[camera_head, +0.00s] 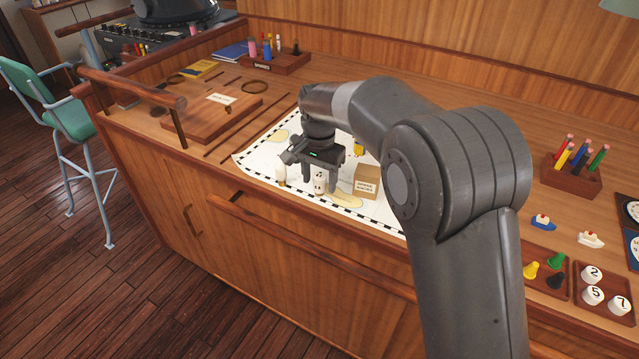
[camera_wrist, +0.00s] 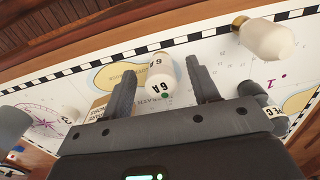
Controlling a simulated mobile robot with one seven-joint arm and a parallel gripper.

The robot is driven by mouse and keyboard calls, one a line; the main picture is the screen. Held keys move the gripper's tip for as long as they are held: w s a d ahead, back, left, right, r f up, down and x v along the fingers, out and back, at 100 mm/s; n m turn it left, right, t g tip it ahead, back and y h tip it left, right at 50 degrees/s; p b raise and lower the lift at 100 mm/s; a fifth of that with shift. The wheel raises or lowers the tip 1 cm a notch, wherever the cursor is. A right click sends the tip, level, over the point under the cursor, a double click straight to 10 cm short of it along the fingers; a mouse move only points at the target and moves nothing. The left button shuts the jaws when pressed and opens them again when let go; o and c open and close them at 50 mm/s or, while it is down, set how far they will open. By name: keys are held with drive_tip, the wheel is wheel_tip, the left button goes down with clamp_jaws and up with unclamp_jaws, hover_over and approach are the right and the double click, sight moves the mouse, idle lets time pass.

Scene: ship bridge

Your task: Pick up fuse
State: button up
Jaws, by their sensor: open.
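The fuse (camera_wrist: 160,76) is a white, rounded piece marked "6A" in the wrist view. It stands on the chart between the two fingers of my gripper (camera_wrist: 163,84), with a gap visible beside the right finger. In the head view the fuse (camera_head: 319,184) shows as a small white piece with dark marks between the fingers of my gripper (camera_head: 320,184). The gripper is open and low over the chart. Whether either finger touches the fuse cannot be told.
A white bulb with a brass cap (camera_head: 281,175) is left of the gripper, also in the wrist view (camera_wrist: 266,40). A small labelled box (camera_head: 367,182) stands close on the right. The chart (camera_head: 262,153) covers the desk here. A wooden board (camera_head: 205,122) lies farther left.

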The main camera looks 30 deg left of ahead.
drive_tip(key=shift+f, duration=0.95)
drive_tip(key=c, duration=1.1)
